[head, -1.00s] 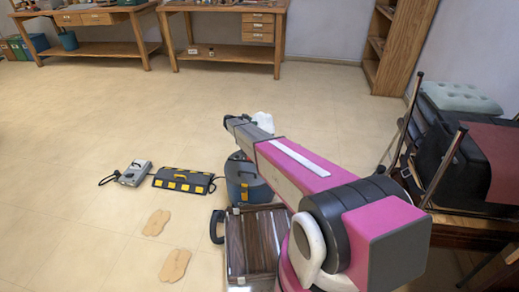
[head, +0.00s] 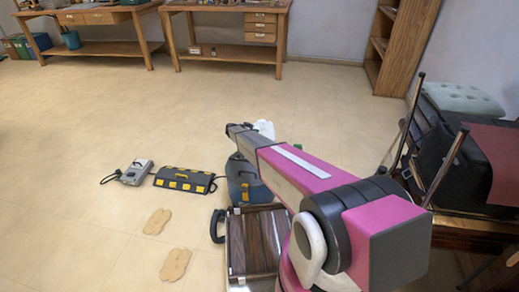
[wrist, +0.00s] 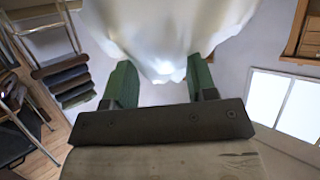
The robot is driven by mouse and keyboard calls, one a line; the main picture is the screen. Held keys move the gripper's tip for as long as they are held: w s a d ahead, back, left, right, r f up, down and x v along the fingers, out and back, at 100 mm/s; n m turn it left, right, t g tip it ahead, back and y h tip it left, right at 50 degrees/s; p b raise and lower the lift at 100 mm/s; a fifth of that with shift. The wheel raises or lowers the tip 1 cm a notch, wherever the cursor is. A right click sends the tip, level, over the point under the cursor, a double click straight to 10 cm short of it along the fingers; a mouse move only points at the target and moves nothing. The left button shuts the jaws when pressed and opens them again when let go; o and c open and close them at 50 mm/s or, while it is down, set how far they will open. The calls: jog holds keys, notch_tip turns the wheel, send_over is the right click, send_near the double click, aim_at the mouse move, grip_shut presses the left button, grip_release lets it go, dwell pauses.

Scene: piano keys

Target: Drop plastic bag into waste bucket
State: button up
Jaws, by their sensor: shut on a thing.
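The white plastic bag (wrist: 165,30) fills the top middle of the wrist view. My gripper (wrist: 160,80) is shut on it, with a green finger on each side of the bag. In the head view a small part of the bag (head: 265,129) shows just behind the end of my arm; the fingers are hidden there. A blue bucket (head: 240,182), likely the waste bucket, stands on the floor below the end of my arm. My arm covers part of it, so its inside and the exact alignment of the bag over it cannot be told.
A wooden-topped case (head: 254,240) stands in front of the bucket. Chairs and dark furniture (head: 445,165) crowd the right. The floor farther back is clear.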

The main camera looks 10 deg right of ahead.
jog(key=o, duration=1)
jog(key=v, duration=1)
jog(key=shift+s+a+r, duration=0.1)
jog(key=shift+s+a, duration=0.1)
jog(key=shift+a, duration=0.15)
